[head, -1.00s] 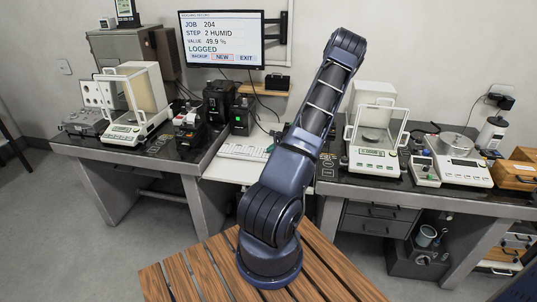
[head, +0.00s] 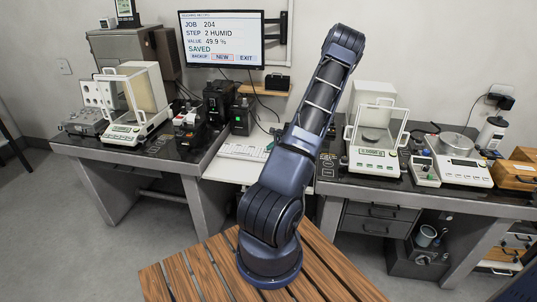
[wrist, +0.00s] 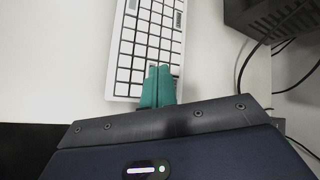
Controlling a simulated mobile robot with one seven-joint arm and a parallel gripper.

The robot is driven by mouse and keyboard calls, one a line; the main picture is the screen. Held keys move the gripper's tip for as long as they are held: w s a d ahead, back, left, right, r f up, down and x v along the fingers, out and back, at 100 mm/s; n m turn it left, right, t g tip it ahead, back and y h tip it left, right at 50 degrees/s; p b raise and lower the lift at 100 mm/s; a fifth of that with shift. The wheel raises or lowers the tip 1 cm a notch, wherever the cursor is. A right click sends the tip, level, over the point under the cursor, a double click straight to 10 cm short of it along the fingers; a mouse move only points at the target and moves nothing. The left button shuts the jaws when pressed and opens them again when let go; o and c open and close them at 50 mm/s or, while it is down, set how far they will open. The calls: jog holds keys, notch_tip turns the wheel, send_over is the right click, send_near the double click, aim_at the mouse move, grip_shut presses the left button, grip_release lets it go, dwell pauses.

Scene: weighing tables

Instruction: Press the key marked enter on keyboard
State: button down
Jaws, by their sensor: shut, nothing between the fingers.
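The white keyboard (head: 240,152) lies on the low white shelf between the two dark tables, partly hidden by my arm in the head view. In the wrist view the keyboard (wrist: 148,35) runs up from the middle, with dark-edged white keys. My gripper (wrist: 158,70) is shut and empty, its teal fingers together over the keyboard's lower end and covering some keys there. I cannot read the key markings, so I cannot tell which key is enter. I cannot tell whether the fingertips touch a key. The wall monitor (head: 221,40) reads JOB 204, STEP 2 HUMID, VALUE 49.9 %, SAVED, with NEW highlighted.
A dark box (wrist: 262,22) with black cables stands right of the keyboard in the wrist view. Balances stand on the left table (head: 98,152) and right table (head: 330,180). The white shelf (wrist: 85,60) left of the keyboard is bare.

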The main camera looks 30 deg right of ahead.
jog(key=shift+r, duration=0.1)
jog(key=shift+r, duration=2.4)
